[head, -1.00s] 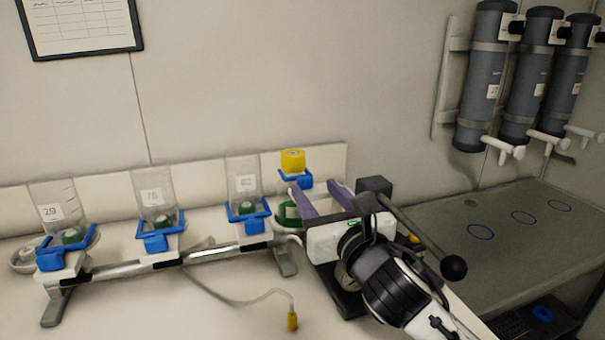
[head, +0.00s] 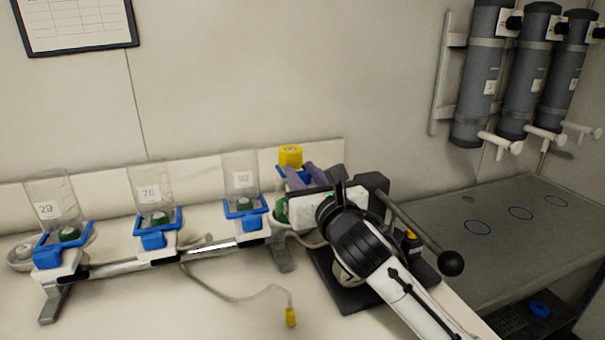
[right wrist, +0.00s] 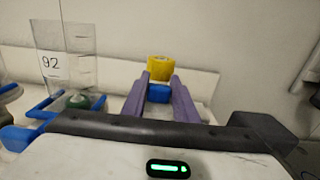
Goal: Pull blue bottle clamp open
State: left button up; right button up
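My right gripper (head: 298,173) reaches to the right end of the bottle rack with its two purple fingers apart. A blue clamp part (right wrist: 158,93) under a yellow cap (head: 290,156) shows between the fingertips in the right wrist view (right wrist: 159,78). I cannot tell whether the fingers touch it. In the head view the fingers partly hide this clamp (head: 283,172). Three more blue clamps, at the left (head: 47,257), middle (head: 153,239) and right (head: 246,205), sit in front of clear labelled bottles. My left gripper is out of view.
A black ball-ended lever (head: 451,263) stands right of my right wrist. A cable with a yellow plug (head: 291,317) lies on the bench in front of the rack. Grey cylinders (head: 478,80) hang on the right wall. The bench's front left is clear.

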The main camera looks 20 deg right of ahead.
grip_shut()
jog(key=shift+s+p, duration=0.25)
jog(key=shift+p, duration=0.05)
jog(key=s+p, duration=0.3)
jog(key=s, duration=0.3)
jog(key=shift+s+f+p, duration=0.15)
jog(key=shift+s+p, duration=0.05)
jog(key=shift+p, duration=0.2)
jog(key=o, duration=0.7)
grip_release()
jog(key=shift+c, duration=0.2)
jog(key=o, duration=0.3)
jog(key=shift+s+d, duration=0.15)
